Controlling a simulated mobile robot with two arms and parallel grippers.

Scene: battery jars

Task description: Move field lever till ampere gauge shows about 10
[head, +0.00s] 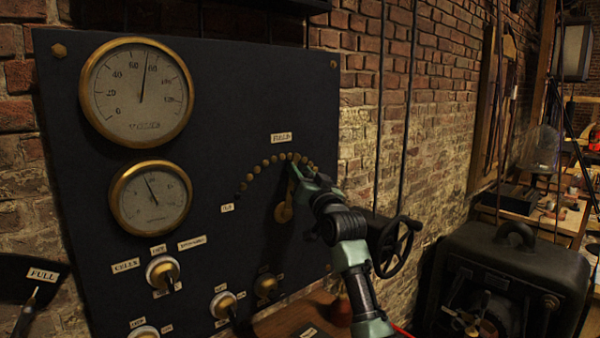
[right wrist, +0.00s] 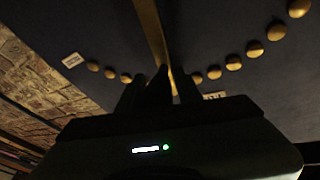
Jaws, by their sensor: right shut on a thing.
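The dark panel (head: 230,80) carries the brass field lever (head: 284,208), which points up from its round pivot to an arc of brass studs (head: 265,162). The lever stands near upright, its tip right of the arc's middle. My right gripper (head: 297,174) is shut on the lever's upper part. In the right wrist view, the lever (right wrist: 150,25) runs down between the dark fingers (right wrist: 160,85), with studs on both sides. The lower brass-rimmed gauge (head: 150,198), likely the ampere gauge, has its needle slightly left of vertical; its numbers are too small to read. My left gripper is out of view.
The larger upper gauge (head: 137,92) has its needle between 60 and 80. Knob switches (head: 162,270) sit low on the panel. A handwheel (head: 397,247) and a dark machine (head: 510,285) stand right of my arm. A brick wall (head: 430,130) is behind.

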